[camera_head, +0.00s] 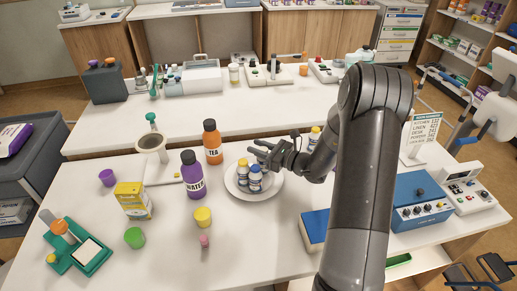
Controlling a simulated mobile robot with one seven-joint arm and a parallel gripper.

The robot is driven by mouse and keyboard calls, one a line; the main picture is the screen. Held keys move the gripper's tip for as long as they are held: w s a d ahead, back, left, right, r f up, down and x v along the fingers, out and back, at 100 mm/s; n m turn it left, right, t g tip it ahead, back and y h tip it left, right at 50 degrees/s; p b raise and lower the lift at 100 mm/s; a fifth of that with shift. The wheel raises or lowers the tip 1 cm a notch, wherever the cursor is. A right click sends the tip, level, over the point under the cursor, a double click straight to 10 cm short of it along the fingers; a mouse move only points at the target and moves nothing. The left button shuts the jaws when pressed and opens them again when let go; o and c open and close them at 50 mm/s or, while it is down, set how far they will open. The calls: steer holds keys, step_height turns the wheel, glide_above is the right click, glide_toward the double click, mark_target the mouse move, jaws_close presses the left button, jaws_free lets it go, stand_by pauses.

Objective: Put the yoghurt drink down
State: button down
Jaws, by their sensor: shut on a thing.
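Two small white and blue bottles with pale caps, which look like yoghurt drinks, stand upright side by side at the white plate (274,187). The left bottle (242,173) is slightly farther back than the right bottle (255,180). My gripper (263,156) reaches in from the right, just above and behind the right bottle. It is shut on a yoghurt drink, most likely the right bottle; its fingers are small here and the exact contact is unclear. Whether that bottle's base touches the plate cannot be told. A similar yellow-capped bottle (314,136) stands behind my wrist, partly hidden.

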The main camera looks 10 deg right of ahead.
steer(key=shift+f, duration=0.2)
steer(key=shift+f, duration=0.45)
steer(key=c, duration=1.1)
jaws_free()
